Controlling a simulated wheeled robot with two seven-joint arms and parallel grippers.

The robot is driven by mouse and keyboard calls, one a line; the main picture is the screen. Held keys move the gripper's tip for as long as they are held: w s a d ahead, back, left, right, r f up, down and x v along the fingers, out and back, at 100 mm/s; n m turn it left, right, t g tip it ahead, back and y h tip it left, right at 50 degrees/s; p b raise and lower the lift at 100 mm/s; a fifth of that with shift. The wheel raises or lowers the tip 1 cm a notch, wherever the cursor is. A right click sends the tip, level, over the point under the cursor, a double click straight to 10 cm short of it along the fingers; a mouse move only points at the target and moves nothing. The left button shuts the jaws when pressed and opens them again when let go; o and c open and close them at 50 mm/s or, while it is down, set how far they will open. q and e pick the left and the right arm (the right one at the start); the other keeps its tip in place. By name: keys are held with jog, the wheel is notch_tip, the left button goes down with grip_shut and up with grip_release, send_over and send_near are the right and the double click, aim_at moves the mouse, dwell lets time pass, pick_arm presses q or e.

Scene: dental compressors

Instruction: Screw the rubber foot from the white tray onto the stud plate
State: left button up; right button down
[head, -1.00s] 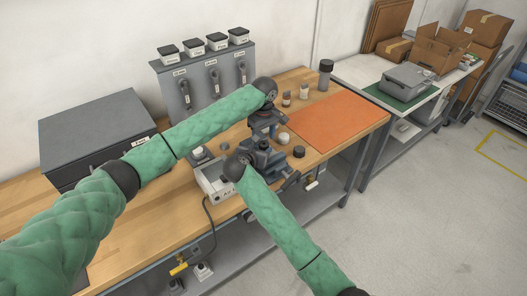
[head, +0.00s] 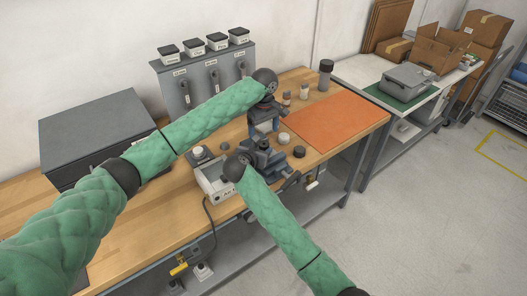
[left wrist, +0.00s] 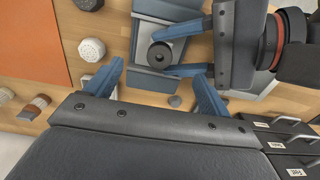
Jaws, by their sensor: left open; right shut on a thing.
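A black round rubber foot (left wrist: 160,54) with a central hole sits between the blue fingertips of my right gripper (left wrist: 168,52), which is shut on it. It lies over a grey plate (left wrist: 150,82) on the vise-like fixture (head: 270,163). I cannot tell whether the foot is threaded onto a stud, since the stud is hidden. My left gripper (left wrist: 158,72) is open and empty above the fixture, its fingers spread either side of the foot in the left wrist view. In the head view the arms partly hide the work.
A white round cap (head: 283,138) and a dark round cap (head: 299,151) stand right of the fixture. A white control box (head: 214,183) is in front. The orange mat (head: 335,118) is bare. Grey drawers (head: 98,135) stand at the left.

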pick_arm(q)
notch_tip(320, 180, up, 11)
pick_arm(e)
jog(key=shift+f, duration=0.15)
dwell(0.4)
jog(key=c, duration=0.7)
grip_release()
jog(key=shift+d, duration=0.1)
pick_arm(q)
jog(key=shift+w+f, duration=0.1)
pick_arm(e)
jog(key=shift+o, duration=0.2)
pick_arm(q)
jog(key=shift+f+b, duration=1.7)
jog(key=shift+f, duration=0.05)
pick_arm(e)
jog(key=v, duration=0.7)
jog(key=shift+s, duration=0.35)
